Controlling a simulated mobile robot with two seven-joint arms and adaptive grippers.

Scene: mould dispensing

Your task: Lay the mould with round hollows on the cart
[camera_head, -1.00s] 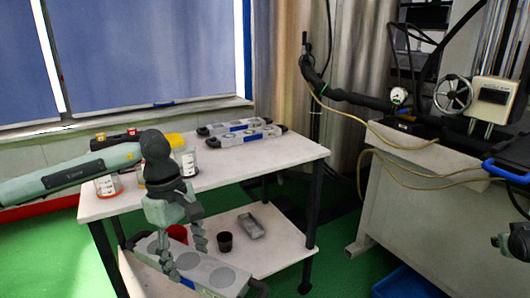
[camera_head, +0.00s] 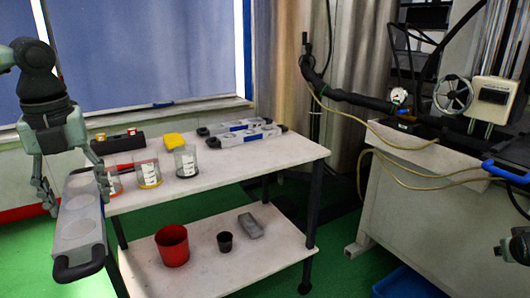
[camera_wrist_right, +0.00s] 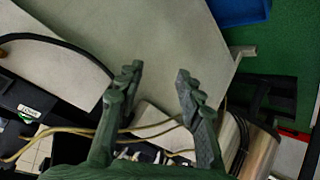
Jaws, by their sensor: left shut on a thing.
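The mould with round hollows (camera_head: 78,228) is a long grey bar with black end handles. My left gripper (camera_head: 76,196) is shut on it across its width and holds it in the air at the left end of the cart (camera_head: 245,172). The mould's length points toward the camera, and its hollows face up. The cart is a white two-level table. My right gripper (camera_wrist_right: 155,80) is open and empty in the right wrist view, above a pale machine surface. Only part of it shows at the right edge of the head view.
Two other grey moulds (camera_head: 248,136) with blue marks lie at the cart's back. Several beakers (camera_head: 147,170), a yellow sponge (camera_head: 173,140) and a black box (camera_head: 117,141) stand at its left. The front right top is clear. A red cup (camera_head: 172,246) stands on the lower shelf.

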